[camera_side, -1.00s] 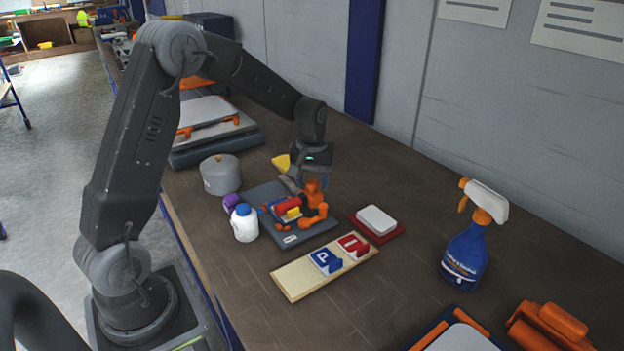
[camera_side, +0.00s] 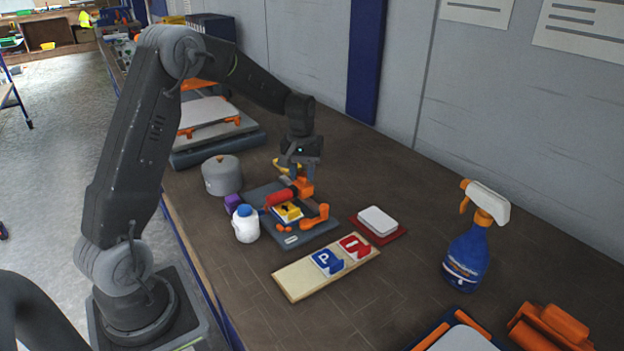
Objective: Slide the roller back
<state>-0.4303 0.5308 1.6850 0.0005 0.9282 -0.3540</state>
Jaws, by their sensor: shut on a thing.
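My gripper (camera_side: 299,176) points down over the far side of a dark grey base plate (camera_side: 309,236). It is shut on the orange block (camera_side: 302,188) at the end of the roller. The roller's red cylinder (camera_side: 278,199) extends left from the block, across the plate. A small yellow-and-white piece (camera_side: 287,211) sits on the plate just in front of the cylinder. An orange crank-shaped part (camera_side: 315,218) stands at the plate's right side. The fingertips are small and partly blend with the orange block.
A white bottle (camera_side: 245,224), a purple piece (camera_side: 233,204) and a grey round pot (camera_side: 221,175) stand left of the plate. A wooden board with signs (camera_side: 298,277) lies in front. A red pad (camera_side: 379,233) lies right, a blue spray bottle (camera_side: 466,257) farther right.

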